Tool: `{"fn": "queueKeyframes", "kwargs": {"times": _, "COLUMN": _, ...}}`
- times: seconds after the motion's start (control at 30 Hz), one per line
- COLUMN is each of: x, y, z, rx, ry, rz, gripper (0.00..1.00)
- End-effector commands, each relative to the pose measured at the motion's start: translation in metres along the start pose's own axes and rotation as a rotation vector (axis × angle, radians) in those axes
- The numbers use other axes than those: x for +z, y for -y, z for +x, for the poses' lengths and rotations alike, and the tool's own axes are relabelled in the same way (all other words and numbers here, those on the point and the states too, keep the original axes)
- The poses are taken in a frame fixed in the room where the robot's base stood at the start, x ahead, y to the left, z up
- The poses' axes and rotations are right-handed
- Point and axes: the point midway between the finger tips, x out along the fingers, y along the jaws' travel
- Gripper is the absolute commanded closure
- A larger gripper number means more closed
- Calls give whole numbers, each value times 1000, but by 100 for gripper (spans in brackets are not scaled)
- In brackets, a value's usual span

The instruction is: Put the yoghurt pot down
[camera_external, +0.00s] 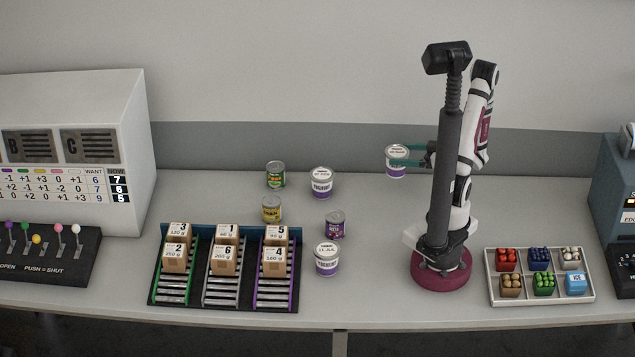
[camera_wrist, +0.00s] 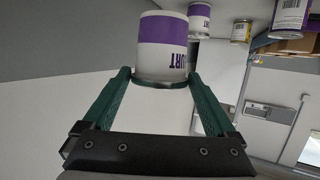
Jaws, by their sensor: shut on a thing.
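A white yoghurt pot with a purple band (camera_external: 396,168) is held above the back of the table, right of centre in the external view. My gripper (camera_external: 408,163) is shut on it, with green fingers on either side. In the wrist view the pot (camera_wrist: 163,45) sits between the green fingers of my gripper (camera_wrist: 162,85), its lettering upside down in the picture. Whether its base touches the table is hard to tell; it appears raised. Two similar yoghurt pots stand on the table: one at the back (camera_external: 321,183) and one nearer the front (camera_external: 326,259).
A green can (camera_external: 275,174), a yellow can (camera_external: 271,209) and a purple can (camera_external: 335,224) stand left of my arm. A rack (camera_external: 207,298) holds several numbered boxes. A white tray (camera_external: 541,299) of small coloured items lies at the right.

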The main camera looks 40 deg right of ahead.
Motion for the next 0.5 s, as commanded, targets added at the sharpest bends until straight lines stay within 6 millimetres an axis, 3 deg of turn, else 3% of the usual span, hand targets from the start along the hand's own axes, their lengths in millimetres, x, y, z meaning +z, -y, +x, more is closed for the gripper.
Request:
{"fn": "queueKeyframes", "kwargs": {"times": 0.1, "x": 12, "y": 18, "z": 40, "rx": -12, "ry": 3, "rz": 3, "gripper": 74}}
{"fn": "queueKeyframes", "kwargs": {"times": 0.2, "x": 19, "y": 26, "z": 63, "rx": -8, "ry": 3, "rz": 1, "gripper": 74}}
{"fn": "queueKeyframes", "kwargs": {"times": 0.33, "x": 27, "y": 31, "z": 78, "rx": -3, "ry": 4, "rz": 1, "gripper": 74}}
{"fn": "queueKeyframes", "kwargs": {"times": 0.5, "x": 58, "y": 30, "z": 89, "rx": 1, "ry": 4, "rz": 3, "gripper": 74}}
